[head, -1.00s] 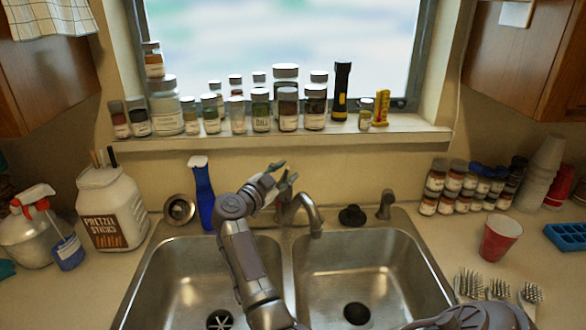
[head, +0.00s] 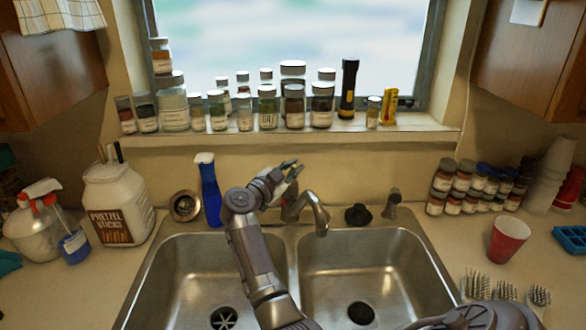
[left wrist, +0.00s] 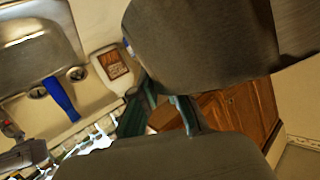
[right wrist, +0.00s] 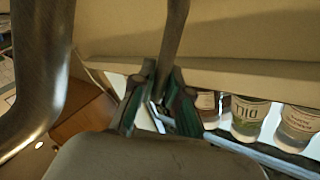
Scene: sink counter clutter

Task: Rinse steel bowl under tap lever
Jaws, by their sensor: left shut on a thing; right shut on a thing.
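The tap (head: 318,210) stands behind the double sink, its spout over the right basin. My right gripper (head: 291,168) is at the top of the tap, left of the spout. In the right wrist view its fingers (right wrist: 160,90) are shut on the dark metal tap lever (right wrist: 174,45). The left gripper is outside the head view. In the left wrist view its fingers (left wrist: 163,105) meet the lower edge of a large dark grey rounded shape, which seems to be the steel bowl (left wrist: 205,45). No other bowl shows. No running water is visible.
Both sink basins (head: 355,265) are empty. A red cup (head: 508,240), brushes (head: 505,290) and spice jars (head: 470,190) stand right. Several jars and a flashlight (head: 347,88) line the windowsill.

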